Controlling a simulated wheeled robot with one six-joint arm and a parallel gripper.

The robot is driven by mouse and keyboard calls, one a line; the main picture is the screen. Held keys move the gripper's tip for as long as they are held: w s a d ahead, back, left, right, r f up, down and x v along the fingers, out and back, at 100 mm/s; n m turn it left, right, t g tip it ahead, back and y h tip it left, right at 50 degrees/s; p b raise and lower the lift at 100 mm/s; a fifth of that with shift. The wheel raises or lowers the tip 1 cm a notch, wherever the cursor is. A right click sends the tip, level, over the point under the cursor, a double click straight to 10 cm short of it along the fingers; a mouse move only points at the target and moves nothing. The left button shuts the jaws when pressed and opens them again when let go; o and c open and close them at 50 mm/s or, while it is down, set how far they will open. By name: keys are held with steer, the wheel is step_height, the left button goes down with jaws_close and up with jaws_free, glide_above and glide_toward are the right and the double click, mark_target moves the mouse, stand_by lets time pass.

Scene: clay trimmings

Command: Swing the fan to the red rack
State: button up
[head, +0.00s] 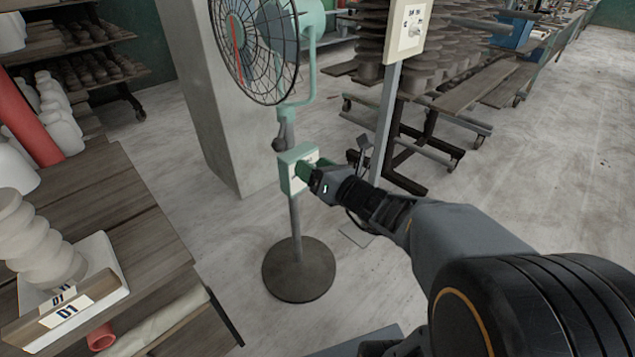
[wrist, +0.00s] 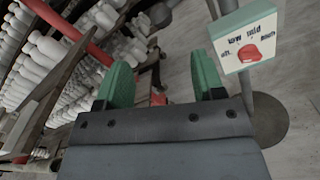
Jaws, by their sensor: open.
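The standing fan has a dark wire cage (head: 252,50) and a green housing, on a pole with a round dark base (head: 299,269). Its cage faces left. A pale green control box (head: 298,167) sits on the pole; in the wrist view the box (wrist: 246,38) shows speed labels and a red knob. My gripper (head: 309,172) is at the right of this box in the head view. Its green fingers are apart and empty in the wrist view (wrist: 160,78), with the box beyond the right finger. A red bar (wrist: 66,28) stands among white bottles at left; I cannot tell whether it is the red rack.
A grey pillar (head: 205,100) stands behind the fan. A post with a white box (head: 405,30) and pot racks stand behind. Floor at right is clear.

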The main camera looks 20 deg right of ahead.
steer(key=shift+s+d+f+b, duration=0.1)
steer(key=shift+s+d+b, duration=0.05)
steer(key=shift+s+b, duration=0.25)
stand_by(0.3)
steer(key=s+a+r+n+g+p, duration=0.45)
steer(key=n+p, duration=0.35)
steer(key=n, duration=0.2)
steer(key=s+a+r+n+g+p, duration=0.3)
steer(key=s+r+n+g+p, duration=0.25)
steer(key=n, duration=0.45)
steer(key=s+d+r+n+g+h+p, duration=0.1)
steer(key=d+r+n+h+p, duration=0.2)
steer(key=n+p, duration=0.3)
steer(key=s+d+r+n+g+h+p, duration=0.1)
steer(key=s+d+r+n+h+p, duration=0.1)
steer(key=d+n+h+p, duration=0.3)
steer(key=r+n+p, duration=0.1)
steer(key=n+p, duration=0.1)
steer(key=n, duration=0.2)
steer(key=shift+s+r, duration=0.3)
